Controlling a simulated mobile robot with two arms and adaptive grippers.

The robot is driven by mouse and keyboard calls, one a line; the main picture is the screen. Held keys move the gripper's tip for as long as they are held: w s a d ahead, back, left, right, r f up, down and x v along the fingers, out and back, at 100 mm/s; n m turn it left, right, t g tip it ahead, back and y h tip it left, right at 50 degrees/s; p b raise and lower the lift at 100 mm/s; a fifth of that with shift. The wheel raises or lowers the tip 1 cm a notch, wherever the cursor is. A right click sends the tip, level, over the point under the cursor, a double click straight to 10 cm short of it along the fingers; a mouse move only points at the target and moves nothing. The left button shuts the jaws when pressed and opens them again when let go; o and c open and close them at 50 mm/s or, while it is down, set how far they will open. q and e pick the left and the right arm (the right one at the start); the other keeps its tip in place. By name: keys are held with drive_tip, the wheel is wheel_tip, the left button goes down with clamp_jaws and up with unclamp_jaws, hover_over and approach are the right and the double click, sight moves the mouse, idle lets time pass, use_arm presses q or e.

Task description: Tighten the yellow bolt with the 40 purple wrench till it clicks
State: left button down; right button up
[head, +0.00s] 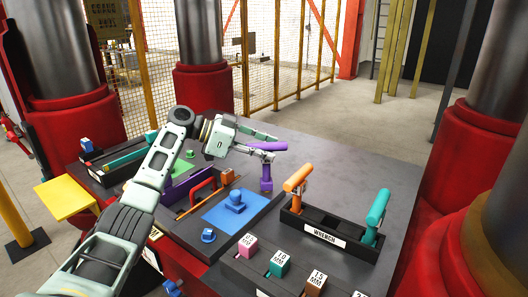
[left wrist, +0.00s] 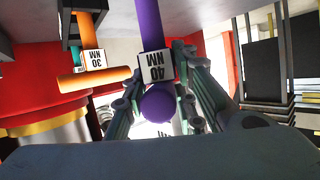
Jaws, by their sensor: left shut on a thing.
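The purple wrench (head: 266,173) is in my left gripper (head: 262,150), which is shut on it above the table. In the left wrist view the purple wrench (left wrist: 152,25) carries a "40 NM" label, and its rounded purple end shows between the fingers. In the head view its lower part points down. The orange wrench (head: 296,178), labelled "30 NM" in the left wrist view (left wrist: 92,60), and the teal wrench (head: 377,208) stand in the black wrench rack (head: 325,236). I cannot make out a yellow bolt. My right gripper is not in view.
A blue plate (head: 214,216) with a blue fitting (head: 235,202) lies left of the rack. Pink (head: 246,245), teal (head: 278,262) and brown (head: 315,284) labelled blocks stand in front. A yellow panel (head: 64,197) juts out at left. Red-based columns surround the table; its back right is clear.

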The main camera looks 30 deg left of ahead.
use_arm(q)
drive_tip(key=shift+r, duration=0.15)
drive_tip(key=shift+r+p, duration=1.6)
drive_tip(key=shift+r, duration=1.35)
